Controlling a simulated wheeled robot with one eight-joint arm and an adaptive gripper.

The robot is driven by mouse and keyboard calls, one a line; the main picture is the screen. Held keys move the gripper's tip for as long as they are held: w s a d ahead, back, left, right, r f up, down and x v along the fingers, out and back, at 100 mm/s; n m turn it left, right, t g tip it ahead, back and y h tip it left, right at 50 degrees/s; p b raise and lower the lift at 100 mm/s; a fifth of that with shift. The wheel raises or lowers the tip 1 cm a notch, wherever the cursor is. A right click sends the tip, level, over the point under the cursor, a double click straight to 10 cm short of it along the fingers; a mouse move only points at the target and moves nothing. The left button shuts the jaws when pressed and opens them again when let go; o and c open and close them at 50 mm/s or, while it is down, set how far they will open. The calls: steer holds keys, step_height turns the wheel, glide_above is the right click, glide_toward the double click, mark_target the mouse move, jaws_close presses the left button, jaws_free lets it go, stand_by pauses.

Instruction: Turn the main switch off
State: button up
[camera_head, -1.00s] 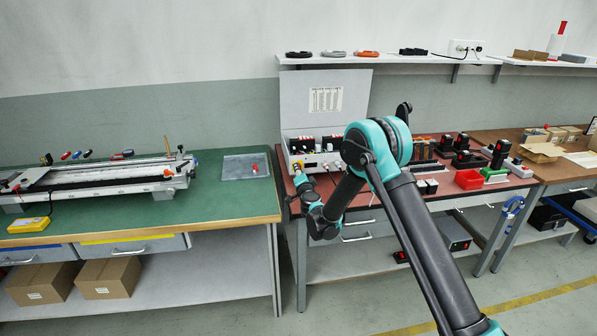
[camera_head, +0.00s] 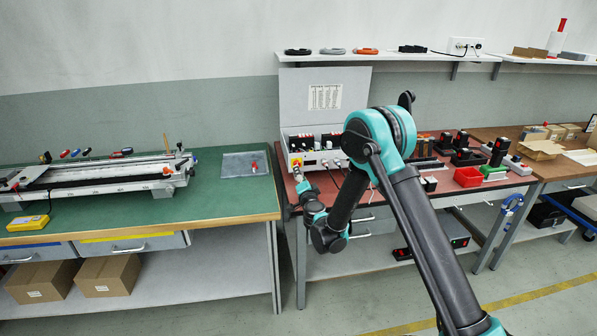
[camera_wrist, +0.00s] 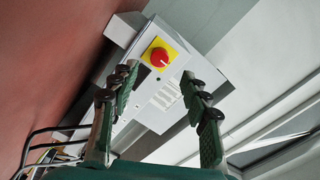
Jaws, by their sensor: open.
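The main switch is a round red knob (camera_wrist: 159,58) on a square yellow plate, mounted on the end of a grey control box (camera_wrist: 178,66). In the head view the switch (camera_head: 296,163) shows small at the box's front left, and the box (camera_head: 312,160) stands on the red-topped bench with its lid up. My gripper (camera_wrist: 158,77) is open and empty. Its two fingers point towards the box, with the knob seen beyond and between the tips, apart from them. The knob's exact turn position is too small to tell. In the head view my gripper (camera_head: 301,180) is just below the switch.
Cables (camera_wrist: 45,145) run beside the box at lower left in the wrist view. The green bench (camera_head: 215,205) stands to the left with a flat tray (camera_head: 240,168). A red bin (camera_head: 468,177) and black devices stand on the red bench's right.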

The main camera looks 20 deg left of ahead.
steer(key=v, duration=0.5)
steer(key=shift+s, duration=0.2)
steer(key=shift+d, duration=0.1)
steer(key=d+r+n+g+y, duration=0.15)
steer(key=d+r+n, duration=0.25)
steer(key=d+r, duration=0.45)
steer(key=s+d+r+n+g, duration=0.3)
steer(key=d+n, duration=0.1)
steer(key=d, duration=0.6)
steer(key=s+d+f+g+h, duration=0.2)
steer(key=s+d+f+h, duration=0.1)
steer(key=s+d, duration=0.5)
steer(key=s+d+f+m+g+h, duration=0.1)
steer(key=s+d+f+h, duration=0.3)
steer(key=s+d, duration=0.5)
steer(key=s+d+f+g+h, duration=0.3)
steer(key=s+d, duration=0.6)
steer(key=d, duration=0.8)
step_height(320, 180, down, 2)
steer(key=shift+s+f+m+h, duration=0.2)
steer(key=shift+s+m+h, duration=0.1)
steer(key=shift+h, duration=0.25)
steer(key=shift+w+g, duration=0.1)
steer(key=shift+g, duration=0.15)
